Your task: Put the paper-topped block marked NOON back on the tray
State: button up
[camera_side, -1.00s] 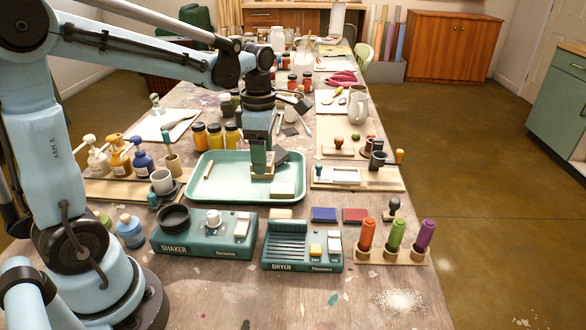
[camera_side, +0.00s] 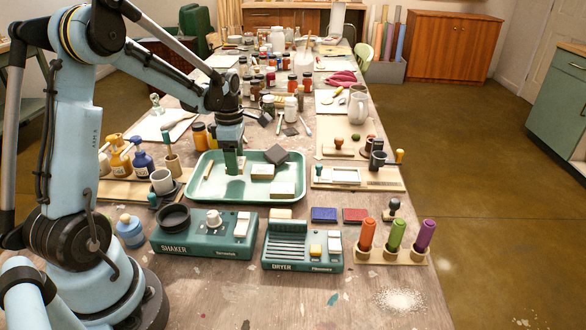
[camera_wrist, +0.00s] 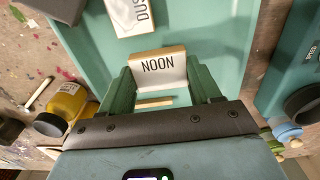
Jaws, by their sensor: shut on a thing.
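The block marked NOON (camera_wrist: 158,68) has a white paper top and a wooden edge, and sits between my gripper's two green fingers in the wrist view (camera_wrist: 163,84). My gripper is shut on it. In the side view my gripper (camera_side: 236,168) is low over the left-middle part of the pale green tray (camera_side: 203,195); the tray also fills much of the wrist view (camera_wrist: 225,40). The NOON block is mostly hidden there, and I cannot tell if it touches the tray floor.
A white-topped block (camera_side: 262,172), seen in part as DUSK (camera_wrist: 132,16), another pale block (camera_side: 283,188) and a tilted dark block (camera_side: 277,154) are on the tray. The shaker (camera_side: 205,235) stands in front, jars behind.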

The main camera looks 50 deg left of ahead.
jog(key=shift+f, duration=1.6)
jog(key=shift+f, duration=0.15)
jog(key=o, duration=1.1)
